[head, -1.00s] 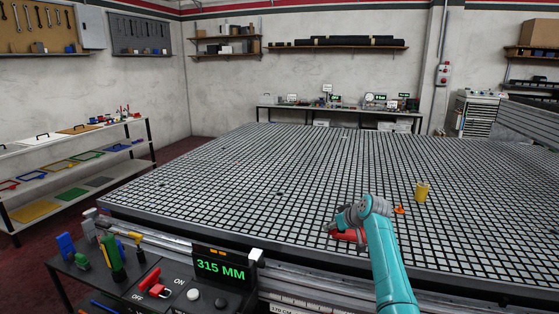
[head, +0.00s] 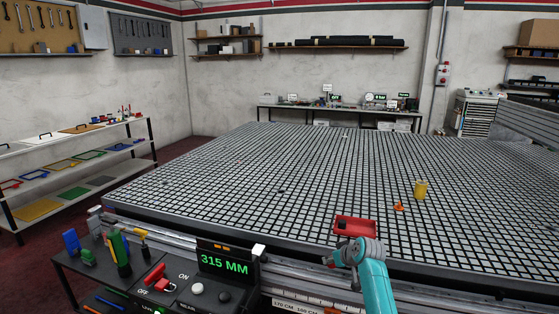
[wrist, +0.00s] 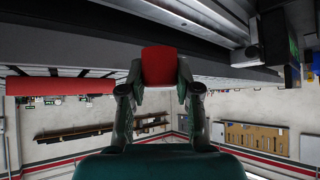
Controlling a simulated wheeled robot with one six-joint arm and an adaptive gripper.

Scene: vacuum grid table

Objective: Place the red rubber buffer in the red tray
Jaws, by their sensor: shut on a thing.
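The red tray (head: 371,228) lies on the grid table near its front edge, just beyond my wrist in the head view. It also shows as a red band at the left of the wrist view (wrist: 55,86). My gripper (head: 329,261) is low at the table's front edge, on the near side of the tray. In the wrist view my gripper (wrist: 160,88) is shut on the red rubber buffer (wrist: 160,66), a red block between its two fingers. The buffer is apart from the tray. I cannot make out the buffer in the head view.
An orange cone (head: 399,206) and a yellow cylinder (head: 420,190) stand on the grid table (head: 240,190) right of the tray. A control panel with a 315 MM display (head: 224,262) stands at the front left. Most of the grid is clear.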

